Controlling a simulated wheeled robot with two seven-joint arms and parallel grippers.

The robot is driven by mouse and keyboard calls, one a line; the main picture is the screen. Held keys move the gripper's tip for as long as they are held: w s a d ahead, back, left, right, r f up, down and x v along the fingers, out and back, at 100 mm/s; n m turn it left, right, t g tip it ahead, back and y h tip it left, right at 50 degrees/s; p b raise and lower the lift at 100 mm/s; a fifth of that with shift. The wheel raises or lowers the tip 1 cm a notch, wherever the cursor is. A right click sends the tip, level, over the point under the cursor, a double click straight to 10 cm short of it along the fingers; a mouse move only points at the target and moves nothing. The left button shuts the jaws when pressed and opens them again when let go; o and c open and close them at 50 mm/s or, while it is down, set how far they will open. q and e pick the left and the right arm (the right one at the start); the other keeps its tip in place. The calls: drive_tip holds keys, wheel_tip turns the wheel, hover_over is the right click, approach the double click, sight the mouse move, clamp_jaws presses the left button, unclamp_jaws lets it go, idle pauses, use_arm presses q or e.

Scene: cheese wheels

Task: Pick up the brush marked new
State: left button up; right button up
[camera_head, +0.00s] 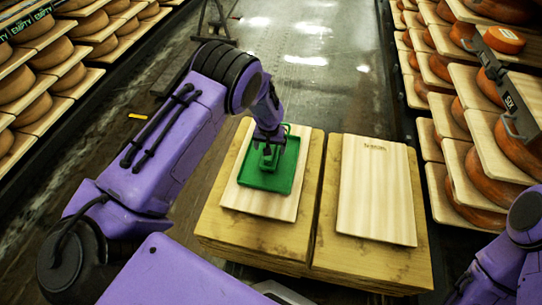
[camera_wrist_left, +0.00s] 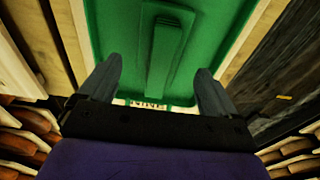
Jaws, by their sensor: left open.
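The brush (camera_head: 257,181) is a green, flat, rectangular piece with a raised rim and a raised handle in its middle. It lies on the left pale board, and its bristles are hidden. In the left wrist view the green brush (camera_wrist_left: 211,40) fills the upper middle, with its handle pointing down the picture. Dark lettering shows on the board just past its edge, too small to read surely. My left gripper (camera_head: 268,140) is above the brush, and in the wrist view its open fingers (camera_wrist_left: 159,70) stand on either side of the handle's line. My right gripper is out of view.
The left board (camera_head: 228,196) and right board (camera_head: 376,200) lie on two thick wooden stacks side by side. The right board is bare except for small print. Cheese racks stand at left (camera_head: 34,70) and right (camera_head: 468,157). Wet floor (camera_head: 310,62) lies open beyond.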

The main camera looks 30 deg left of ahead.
use_arm(q)
drive_tip(key=f, duration=0.4)
drive_tip(key=shift+w+a+f, duration=0.1)
drive_tip(key=shift+w+f, duration=0.25)
drive_tip(key=shift+w, duration=0.05)
drive_tip(key=shift+r, duration=0.1)
drive_tip(key=c, duration=1.3)
drive_tip(key=shift+o, duration=0.2)
drive_tip(key=shift+r, duration=0.1)
drive_tip(key=shift+r, duration=0.3)
drive_tip(key=r, duration=0.3)
drive_tip(key=shift+s+r, duration=0.15)
drive_tip(key=shift+s, duration=0.1)
drive_tip(key=s+r, duration=0.2)
drive_tip(key=s+d+r+p, duration=0.1)
drive_tip(key=r, duration=0.1)
drive_tip(key=shift+s+r, duration=0.3)
drive_tip(key=shift+s, duration=0.05)
drive_tip(key=s+d+r, duration=0.2)
drive_tip(key=s+r, duration=0.2)
drive_tip(key=s, duration=0.5)
drive_tip(key=shift+s+r, duration=0.15)
drive_tip(key=shift+s, duration=0.15)
